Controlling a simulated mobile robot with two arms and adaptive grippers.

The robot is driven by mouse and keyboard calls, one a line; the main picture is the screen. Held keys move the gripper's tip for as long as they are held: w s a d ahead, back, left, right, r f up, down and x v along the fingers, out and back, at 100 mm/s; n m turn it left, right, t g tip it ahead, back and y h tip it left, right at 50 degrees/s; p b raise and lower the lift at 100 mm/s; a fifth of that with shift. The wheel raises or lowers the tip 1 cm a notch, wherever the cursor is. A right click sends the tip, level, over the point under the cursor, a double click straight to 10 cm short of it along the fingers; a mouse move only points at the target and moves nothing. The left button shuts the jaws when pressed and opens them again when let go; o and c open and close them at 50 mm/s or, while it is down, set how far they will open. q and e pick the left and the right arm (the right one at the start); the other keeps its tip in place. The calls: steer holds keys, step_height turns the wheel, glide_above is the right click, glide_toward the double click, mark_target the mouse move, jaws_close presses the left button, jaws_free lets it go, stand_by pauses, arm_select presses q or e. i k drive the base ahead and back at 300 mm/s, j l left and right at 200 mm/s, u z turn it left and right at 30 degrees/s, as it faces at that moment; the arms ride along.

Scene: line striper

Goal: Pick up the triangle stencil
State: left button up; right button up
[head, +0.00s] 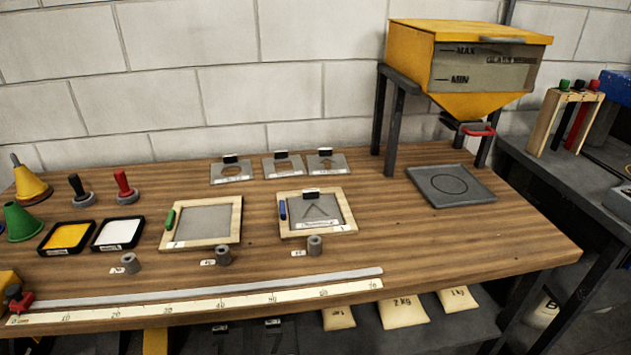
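The triangle stencil (334,201) is a grey plate with a triangular outline, a black grip block on its far edge and a white label strip along its near edge. It lies in the wooden frame (285,228) with the blue handle, near the middle of the wooden bench. Three other grey stencils with black grips stand in a row behind: one with a round cutout (217,177), one with a squarish cutout (270,174) and one with an arrow-like cutout (338,169). Neither of my grippers is in view.
A second wooden frame (236,228) with a green handle lies to the left. A yellow hopper (410,50) on dark legs stands right, above a grey plate (480,199). Small grey cylinders (315,246) and a long ruler (200,304) lie in front. Bench between right frame and hopper plate is clear.

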mark_target(298, 206)
steer(key=i+l, duration=0.1)
steer(key=l, duration=0.2)
steer(key=i+l, duration=0.1)
steer(key=l, duration=0.25)
steer(key=i+l+z, duration=0.1)
steer(key=l, duration=0.2)
steer(key=i+l, duration=0.15)
steer(key=l, duration=0.2)
